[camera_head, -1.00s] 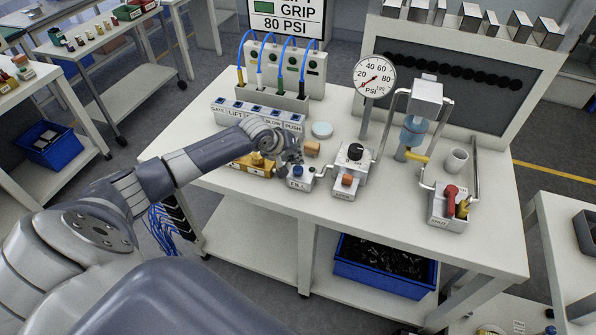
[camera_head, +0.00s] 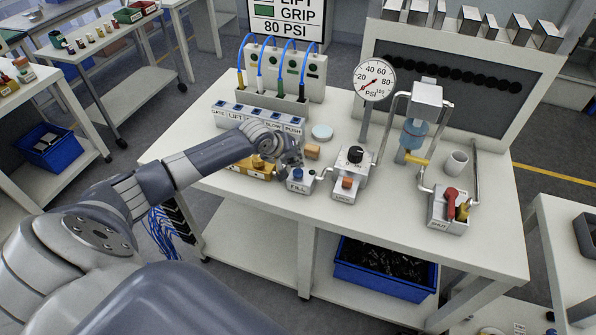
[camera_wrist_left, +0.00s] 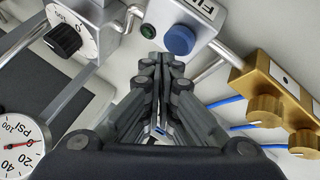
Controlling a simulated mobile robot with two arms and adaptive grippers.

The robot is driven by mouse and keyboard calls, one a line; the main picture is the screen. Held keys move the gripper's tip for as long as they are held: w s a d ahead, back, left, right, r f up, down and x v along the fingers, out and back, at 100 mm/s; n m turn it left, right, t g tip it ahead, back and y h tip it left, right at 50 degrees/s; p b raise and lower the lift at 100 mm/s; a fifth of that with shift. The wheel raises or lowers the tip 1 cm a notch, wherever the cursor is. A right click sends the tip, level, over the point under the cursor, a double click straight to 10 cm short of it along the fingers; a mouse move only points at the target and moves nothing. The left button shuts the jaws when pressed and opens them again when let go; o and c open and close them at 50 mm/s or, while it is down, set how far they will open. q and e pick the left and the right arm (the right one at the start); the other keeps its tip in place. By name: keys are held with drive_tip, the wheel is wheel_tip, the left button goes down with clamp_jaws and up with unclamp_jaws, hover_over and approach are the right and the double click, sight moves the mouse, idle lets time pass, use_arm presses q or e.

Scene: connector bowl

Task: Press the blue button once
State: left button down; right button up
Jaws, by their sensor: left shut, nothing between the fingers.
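The blue button (camera_head: 297,173) sits on top of a small grey box labelled FILL near the front of the white table. It shows as a round blue cap in the left wrist view (camera_wrist_left: 179,40). My left gripper (camera_head: 296,160) is shut and empty, just behind and above the button in the head view. In the wrist view its fingertips (camera_wrist_left: 161,62) are together, just below and left of the cap, with a small gap in the picture. I cannot tell the exact height between them. My right gripper is not in view.
A green indicator (camera_wrist_left: 149,31) is beside the button. A brass block with knobs (camera_wrist_left: 265,105) is close on one side, a black-knob box (camera_head: 351,163) on the other. A gauge (camera_head: 374,80) and a red-lever box (camera_head: 447,208) stand to the right. The table's front strip is clear.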

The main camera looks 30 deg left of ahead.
use_arm(q)
drive_tip(key=shift+f, duration=0.15)
drive_tip(key=shift+f, duration=0.25)
idle(0.4)
drive_tip(key=shift+f, duration=0.6)
idle(0.6)
drive_tip(key=shift+r+p, duration=1)
drive_tip(key=shift+p, duration=0.05)
